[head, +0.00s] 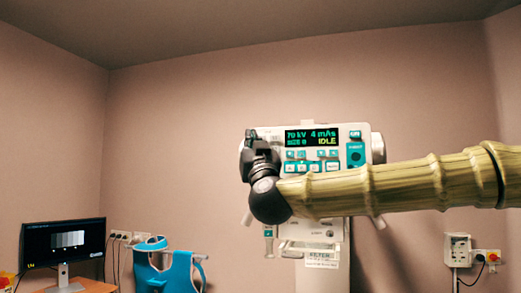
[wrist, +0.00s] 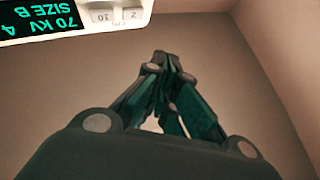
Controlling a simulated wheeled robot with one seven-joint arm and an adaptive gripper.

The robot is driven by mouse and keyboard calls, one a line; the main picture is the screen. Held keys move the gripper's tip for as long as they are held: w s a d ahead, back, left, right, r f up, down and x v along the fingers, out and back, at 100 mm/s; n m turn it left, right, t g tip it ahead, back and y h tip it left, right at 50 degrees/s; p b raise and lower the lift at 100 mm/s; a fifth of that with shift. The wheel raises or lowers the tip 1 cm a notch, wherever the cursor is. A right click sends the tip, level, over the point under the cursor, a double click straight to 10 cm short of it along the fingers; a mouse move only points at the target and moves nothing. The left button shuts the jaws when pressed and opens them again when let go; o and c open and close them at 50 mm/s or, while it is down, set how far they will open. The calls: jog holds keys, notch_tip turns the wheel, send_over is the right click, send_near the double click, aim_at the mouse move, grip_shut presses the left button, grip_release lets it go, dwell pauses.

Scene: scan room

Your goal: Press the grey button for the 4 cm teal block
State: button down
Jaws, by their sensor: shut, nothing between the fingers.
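The control panel (head: 345,132) is on a white machine at the back wall. Its dark display (head: 312,138) reads 70 kV, 4 mAs, SIZE B and IDLE, with rows of small white and teal buttons (head: 312,167) below. In the wrist view the display (wrist: 38,28) is upside down at the top left, beside pale grey keys (wrist: 115,15) marked 10 and 2. My gripper (head: 251,134) is at the panel's left end and hides part of it. In the wrist view my gripper (wrist: 168,62) is shut and empty, its tips over bare wall. No teal block is visible.
A monitor (head: 64,238) stands on a desk at the lower left, near a blue apron-like item (head: 168,270). A wall box (head: 457,250) with a red button (head: 492,257) is at the lower right. The wall around the panel is bare.

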jog(key=w+d+p, duration=0.1)
jog(key=w+d, duration=0.1)
jog(key=w, duration=0.5)
jog(key=shift+d, duration=0.15)
jog(key=shift+w+d, duration=0.2)
jog(key=shift+w, duration=0.55)
dwell(2.5)
jog(key=shift+s+f, duration=0.1)
jog(key=shift+s+a+b, duration=0.25)
jog(key=shift+s+b, duration=0.2)
jog(key=shift+s, duration=0.25)
jog(key=s, duration=0.1)
jog(key=s+a+b, duration=0.1)
jog(key=s, duration=0.1)
jog(key=s+b, duration=0.1)
jog(key=shift+s+a, duration=0.25)
jog(key=shift+s, duration=0.15)
dwell(0.8)
